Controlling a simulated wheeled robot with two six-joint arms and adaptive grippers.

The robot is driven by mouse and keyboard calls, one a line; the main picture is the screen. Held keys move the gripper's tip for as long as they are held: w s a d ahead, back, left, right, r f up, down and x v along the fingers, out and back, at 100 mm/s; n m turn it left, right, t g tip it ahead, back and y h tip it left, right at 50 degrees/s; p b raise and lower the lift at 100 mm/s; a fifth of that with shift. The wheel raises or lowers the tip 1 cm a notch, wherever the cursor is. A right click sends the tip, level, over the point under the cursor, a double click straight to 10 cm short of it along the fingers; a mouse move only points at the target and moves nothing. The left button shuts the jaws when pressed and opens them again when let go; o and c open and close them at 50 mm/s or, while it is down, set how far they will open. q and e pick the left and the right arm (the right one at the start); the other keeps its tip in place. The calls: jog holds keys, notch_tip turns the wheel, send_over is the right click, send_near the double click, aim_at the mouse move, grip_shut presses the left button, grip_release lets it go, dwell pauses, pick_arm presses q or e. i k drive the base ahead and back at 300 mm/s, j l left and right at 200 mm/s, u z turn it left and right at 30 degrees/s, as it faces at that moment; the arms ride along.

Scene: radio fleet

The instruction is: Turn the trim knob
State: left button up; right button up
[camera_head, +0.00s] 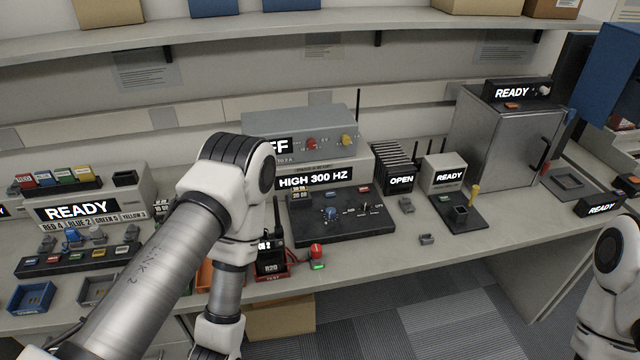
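A black sloped panel (345,232) stands mid-bench in front of a display reading "HIGH 300 HZ" (315,181). The grey box above has a red knob (312,144) and a yellow knob (346,140). No label reading "trim" is legible, so I cannot tell which is the trim knob. My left arm crosses in front of the bench left of the panel and bends down; its gripper is out of view. My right arm shows at the right edge, its gripper also out of view.
My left arm hides part of the bench and the grey box's display. A red-and-black radio holder (271,270) and a red-topped item (317,252) stand by the front edge. A display reading "OPEN" (401,180) is right of the panel. A metal cabinet (508,135) stands further right.

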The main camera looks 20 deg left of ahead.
aim_at(331, 211)
jog(key=i+l, duration=0.75)
jog(key=l, duration=0.2)
